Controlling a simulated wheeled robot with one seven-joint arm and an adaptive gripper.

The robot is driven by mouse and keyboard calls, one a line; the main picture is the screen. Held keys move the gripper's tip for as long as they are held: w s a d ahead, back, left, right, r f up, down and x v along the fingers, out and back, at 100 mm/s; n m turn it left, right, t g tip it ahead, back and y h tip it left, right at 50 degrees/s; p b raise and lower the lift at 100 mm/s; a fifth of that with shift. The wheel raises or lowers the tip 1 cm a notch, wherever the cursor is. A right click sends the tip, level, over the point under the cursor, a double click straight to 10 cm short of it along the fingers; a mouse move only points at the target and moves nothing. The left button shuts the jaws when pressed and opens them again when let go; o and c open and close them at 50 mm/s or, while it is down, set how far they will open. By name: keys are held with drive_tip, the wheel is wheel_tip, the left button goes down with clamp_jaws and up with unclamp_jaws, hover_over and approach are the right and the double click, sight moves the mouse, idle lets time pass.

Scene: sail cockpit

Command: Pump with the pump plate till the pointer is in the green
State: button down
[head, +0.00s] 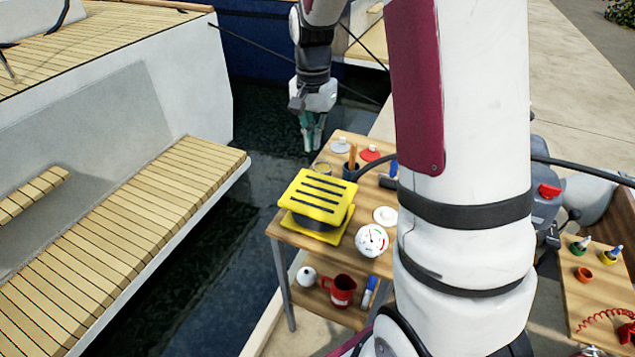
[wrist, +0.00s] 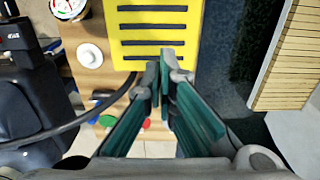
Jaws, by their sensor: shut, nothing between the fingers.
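The yellow pump plate (head: 319,195) with dark slots sits on a black bellows above a yellow base, on a small wooden table. It looks raised, with the black bellows showing beneath it. In the wrist view the plate (wrist: 165,28) lies just beyond my fingertips. My gripper (head: 311,143) is shut and empty, in the air behind the plate near the table's far edge; it also shows in the wrist view (wrist: 164,62). The round white gauge (head: 372,240) stands right of the plate. Its dark pointer points roughly up; the green zone is too small to place surely.
A red jug (head: 340,290) stands on the lower shelf. A boat bench (head: 150,215) lies left across water.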

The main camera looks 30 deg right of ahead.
sight(314, 192)
drive_tip(key=shift+f, duration=0.15)
wheel_tip(314, 192, down, 14)
drive_tip(key=shift+r+p, duration=0.1)
drive_tip(key=shift+p, duration=0.7)
wheel_tip(314, 192, down, 6)
drive_tip(key=shift+r+b, duration=0.15)
drive_tip(key=shift+b, duration=1.05)
wheel_tip(314, 192, up, 14)
drive_tip(key=p, duration=0.1)
drive_tip(key=shift+r, duration=0.15)
idle(1.0)
